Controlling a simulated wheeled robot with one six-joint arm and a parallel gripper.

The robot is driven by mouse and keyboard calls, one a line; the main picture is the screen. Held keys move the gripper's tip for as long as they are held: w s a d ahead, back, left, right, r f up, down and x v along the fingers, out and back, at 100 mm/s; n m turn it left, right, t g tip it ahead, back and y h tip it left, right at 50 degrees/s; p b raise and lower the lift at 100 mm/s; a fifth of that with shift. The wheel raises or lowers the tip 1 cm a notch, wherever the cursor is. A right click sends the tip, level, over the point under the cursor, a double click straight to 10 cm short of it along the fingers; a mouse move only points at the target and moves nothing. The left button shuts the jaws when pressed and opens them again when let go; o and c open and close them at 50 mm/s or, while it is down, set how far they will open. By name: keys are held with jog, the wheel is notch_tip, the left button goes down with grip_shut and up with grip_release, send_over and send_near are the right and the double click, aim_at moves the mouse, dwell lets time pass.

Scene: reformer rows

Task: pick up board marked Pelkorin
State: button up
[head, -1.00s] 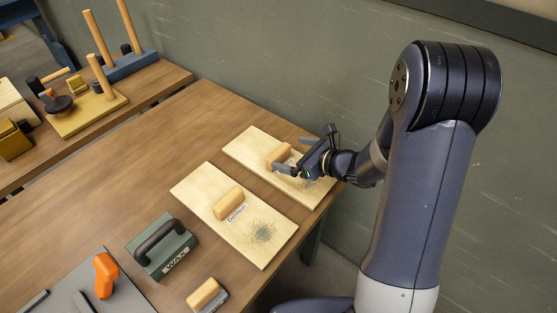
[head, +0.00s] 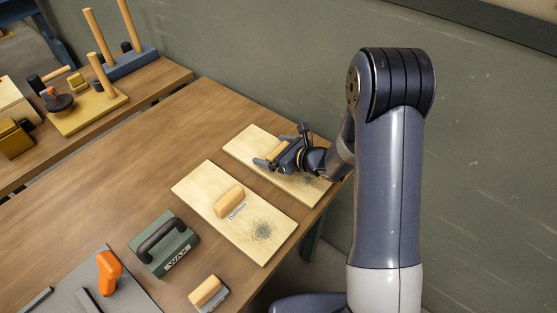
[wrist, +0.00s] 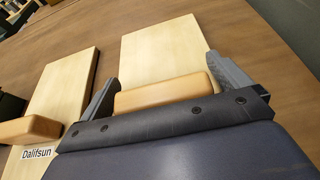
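A pale board (head: 247,141) lies flat at the far right of the table, under my gripper (head: 276,153). It also shows in the wrist view (wrist: 163,50). No name is readable on it; my gripper covers the part around its handle. In the wrist view its wooden handle (wrist: 165,94) lies between the two wide-apart fingers of my gripper, its ends close to them; I cannot tell whether they touch. A second pale board (head: 190,184) lies in front of it, with a wooden handle and a label (wrist: 37,153) reading "Dalifsun". No name Pelkorin is legible.
A green WAX block (head: 163,246) with a black handle, a small wood-handled block (head: 208,291) and an orange-handled tool (head: 108,270) are at the front. A second table (head: 150,88) with pegged stands is behind left. A wall rises beyond. The table's middle-left is clear.

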jog(key=c, duration=1)
jog(key=shift+c, duration=0.8)
jog(key=shift+r, duration=0.15)
